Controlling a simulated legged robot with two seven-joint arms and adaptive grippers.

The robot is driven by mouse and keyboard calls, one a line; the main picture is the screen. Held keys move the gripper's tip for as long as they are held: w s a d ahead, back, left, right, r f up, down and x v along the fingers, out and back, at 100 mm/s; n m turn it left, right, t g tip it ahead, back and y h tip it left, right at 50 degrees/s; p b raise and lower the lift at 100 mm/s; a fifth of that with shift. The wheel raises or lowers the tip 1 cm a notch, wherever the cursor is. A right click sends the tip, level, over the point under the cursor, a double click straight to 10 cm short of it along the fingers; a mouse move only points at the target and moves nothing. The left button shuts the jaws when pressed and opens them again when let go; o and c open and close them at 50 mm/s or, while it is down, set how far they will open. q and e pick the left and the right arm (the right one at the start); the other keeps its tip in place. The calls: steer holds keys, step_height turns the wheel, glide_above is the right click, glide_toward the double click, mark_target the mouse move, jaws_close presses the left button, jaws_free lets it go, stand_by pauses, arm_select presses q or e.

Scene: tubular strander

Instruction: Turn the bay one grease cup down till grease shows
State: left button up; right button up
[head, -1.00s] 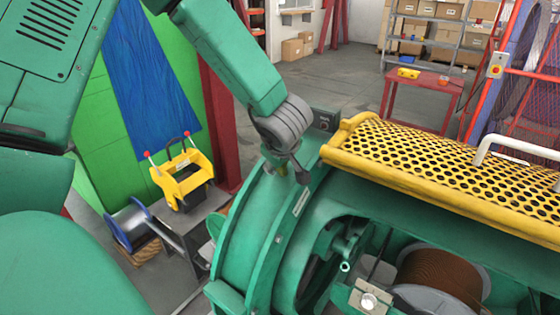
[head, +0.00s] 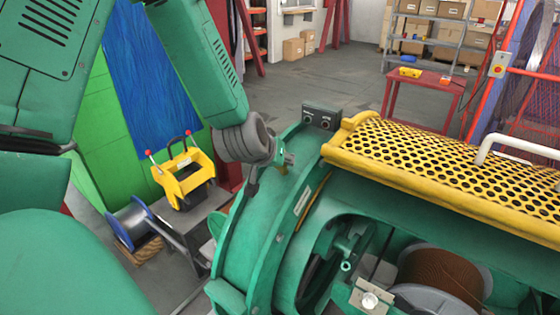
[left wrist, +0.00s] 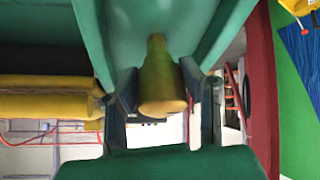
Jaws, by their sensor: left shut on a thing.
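The brass grease cup (left wrist: 162,82) sits between the two finger pads of my left gripper (left wrist: 159,95) in the left wrist view. It stands on the green housing of the strander. In the head view my left gripper (head: 280,160) is at the top of the green ring housing (head: 262,215), left of the yellow guard. A small bit of the cup (head: 284,170) shows beneath the fingers there; the rest is hidden. The gripper is shut on the cup. I cannot make out any grease. My right gripper is not in view.
The yellow perforated guard (head: 440,165) lies right of the cup. A small dark control box (head: 321,116) is just behind it. A wire bobbin (head: 440,280) sits in the open bay below. A yellow device (head: 184,178) stands on a grey stand at left. A red table (head: 425,83) is farther back.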

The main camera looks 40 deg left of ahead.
arm_select(q)
steer(key=shift+m+h, duration=0.6)
steer(key=shift+m, duration=1.1)
steer(key=shift+f, duration=0.1)
steer(key=o, duration=1.2)
steer(key=shift+a, duration=0.1)
steer(key=shift+c, duration=0.2)
steer(key=a+v, duration=0.1)
steer(key=v, duration=0.6)
steer(key=shift+s+d, duration=0.25)
steer(key=shift+d, duration=0.2)
steer(key=shift+a, duration=0.1)
